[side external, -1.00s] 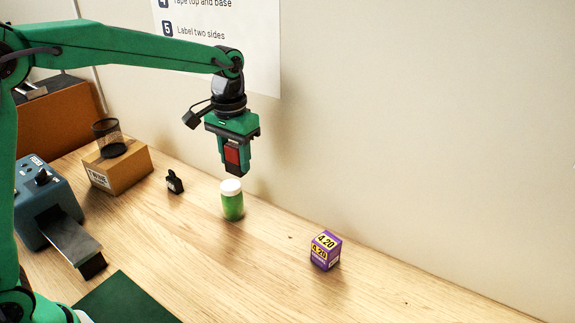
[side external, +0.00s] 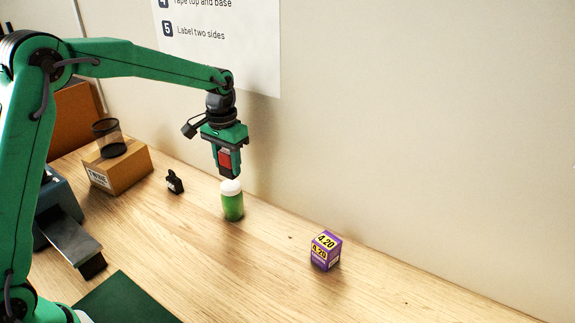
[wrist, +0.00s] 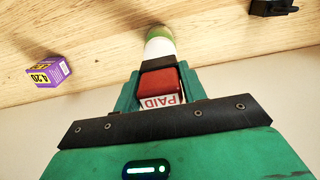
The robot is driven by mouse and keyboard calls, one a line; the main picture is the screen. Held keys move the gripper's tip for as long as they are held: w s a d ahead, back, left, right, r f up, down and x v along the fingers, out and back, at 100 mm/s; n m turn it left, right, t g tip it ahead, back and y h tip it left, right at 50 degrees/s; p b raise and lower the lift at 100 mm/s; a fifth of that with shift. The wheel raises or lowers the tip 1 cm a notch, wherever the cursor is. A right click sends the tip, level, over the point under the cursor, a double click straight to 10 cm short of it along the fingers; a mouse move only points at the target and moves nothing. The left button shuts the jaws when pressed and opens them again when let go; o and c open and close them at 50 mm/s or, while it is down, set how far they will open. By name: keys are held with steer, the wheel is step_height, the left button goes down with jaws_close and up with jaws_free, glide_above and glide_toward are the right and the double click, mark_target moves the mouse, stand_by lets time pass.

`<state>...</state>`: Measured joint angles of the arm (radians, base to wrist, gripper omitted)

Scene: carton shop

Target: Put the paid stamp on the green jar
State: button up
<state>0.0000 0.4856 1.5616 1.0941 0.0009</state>
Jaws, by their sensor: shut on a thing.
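The green jar (side external: 232,207) with a white lid (side external: 231,187) stands upright on the wooden table. My gripper (side external: 229,174) points down over the jar and is shut on the red paid stamp (side external: 225,160). In the wrist view the stamp (wrist: 159,82) sits between my fingers, its "PAID" label (wrist: 160,101) showing. The jar (wrist: 160,48) appears just beyond the stamp there. The stamp's lower end is just above or at the lid; I cannot tell whether they touch.
A purple price-marked box (side external: 325,251) stands right of the jar, and a small black stamp-like object (side external: 174,182) left of it. A carton (side external: 119,170) with a dark mesh cup (side external: 108,138) is farther left. The wall rises close behind. The right side of the table is clear.

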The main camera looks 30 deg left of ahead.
mark_target(226, 152)
steer(key=shift+f, duration=1.3)
steer(key=shift+f, duration=0.15)
steer(key=o, duration=1)
step_height(226, 152, up, 12)
steer(key=shift+r, duration=0.2)
